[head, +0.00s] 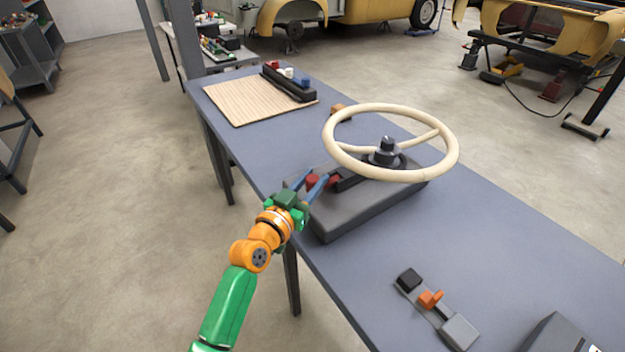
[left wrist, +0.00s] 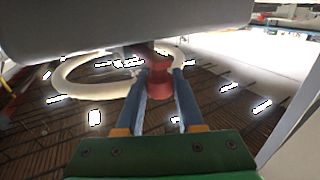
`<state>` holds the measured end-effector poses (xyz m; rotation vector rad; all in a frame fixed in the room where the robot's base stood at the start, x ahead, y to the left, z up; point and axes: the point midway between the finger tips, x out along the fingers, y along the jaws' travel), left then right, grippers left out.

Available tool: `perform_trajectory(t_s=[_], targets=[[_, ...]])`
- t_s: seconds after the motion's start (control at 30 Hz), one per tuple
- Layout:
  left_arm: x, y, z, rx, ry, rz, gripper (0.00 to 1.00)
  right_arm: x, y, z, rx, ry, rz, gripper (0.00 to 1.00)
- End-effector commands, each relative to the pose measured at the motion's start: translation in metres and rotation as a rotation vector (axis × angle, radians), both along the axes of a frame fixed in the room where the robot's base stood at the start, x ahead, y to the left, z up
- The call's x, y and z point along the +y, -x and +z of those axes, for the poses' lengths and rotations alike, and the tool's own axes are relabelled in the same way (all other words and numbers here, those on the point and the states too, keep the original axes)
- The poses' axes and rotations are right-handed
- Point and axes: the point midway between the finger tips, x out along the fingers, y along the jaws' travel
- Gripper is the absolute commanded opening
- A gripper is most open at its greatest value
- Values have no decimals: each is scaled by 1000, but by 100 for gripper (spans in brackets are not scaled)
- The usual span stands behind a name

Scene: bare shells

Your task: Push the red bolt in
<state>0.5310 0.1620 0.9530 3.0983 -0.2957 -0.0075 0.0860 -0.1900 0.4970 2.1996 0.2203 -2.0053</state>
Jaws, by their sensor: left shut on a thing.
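The red bolt (head: 314,183) sits at the left end of the dark block under the cream steering wheel (head: 330,150). My left gripper (head: 317,182) reaches in over the table edge, with its blue fingers on either side of the bolt. In the left wrist view the red bolt (left wrist: 160,78) is between the fingertips (left wrist: 161,80), and the gripper is shut on it. How far the bolt stands out of the block is hard to tell. My right gripper does not show.
The grey base block (head: 345,212) lies on the blue-grey table (head: 500,210). A wooden board (head: 250,96) and a dark rack (head: 288,86) are at the far end. A small device with an orange lever (head: 431,299) lies nearer, and a dark box (head: 555,335) is at lower right.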

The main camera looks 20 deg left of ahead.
Motion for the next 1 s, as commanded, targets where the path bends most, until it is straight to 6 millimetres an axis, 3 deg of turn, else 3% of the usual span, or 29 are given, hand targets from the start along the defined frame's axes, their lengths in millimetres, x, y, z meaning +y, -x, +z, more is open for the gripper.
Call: perform_trajectory(t_s=[0.77,1.0], targets=[[1,0,2,-6,2,2,0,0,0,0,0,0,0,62],[-7,-10,4,-9,3,1,0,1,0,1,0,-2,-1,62]])
